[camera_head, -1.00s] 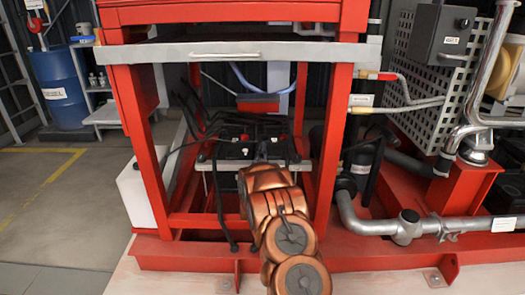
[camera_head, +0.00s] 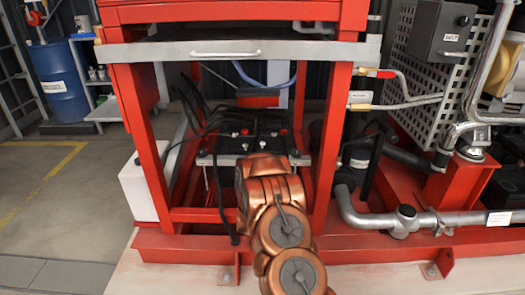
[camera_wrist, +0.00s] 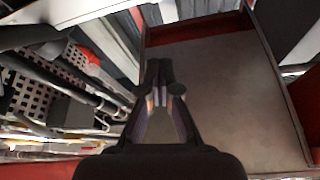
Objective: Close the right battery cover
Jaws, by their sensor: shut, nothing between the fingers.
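Black batteries (camera_head: 238,144) with cables and small red and silver parts on top sit inside the red frame in the head view. I cannot clearly make out the right battery cover, or whether it is up or down. My copper-coloured arm reaches into the frame and hides the area in front of the batteries on the right. My gripper is hidden behind the arm there. In the wrist view my gripper (camera_wrist: 162,76) has its fingertips together and holds nothing. A flat brownish-grey surface with red edges (camera_wrist: 215,90) lies beyond it.
Red posts (camera_head: 327,150) and a lower red rail (camera_head: 200,217) bound the opening. A grey shelf edge with a handle (camera_head: 225,53) crosses above. Grey pipes (camera_head: 400,222) and a perforated panel (camera_head: 415,75) stand to the right. Open floor (camera_head: 50,235) lies left.

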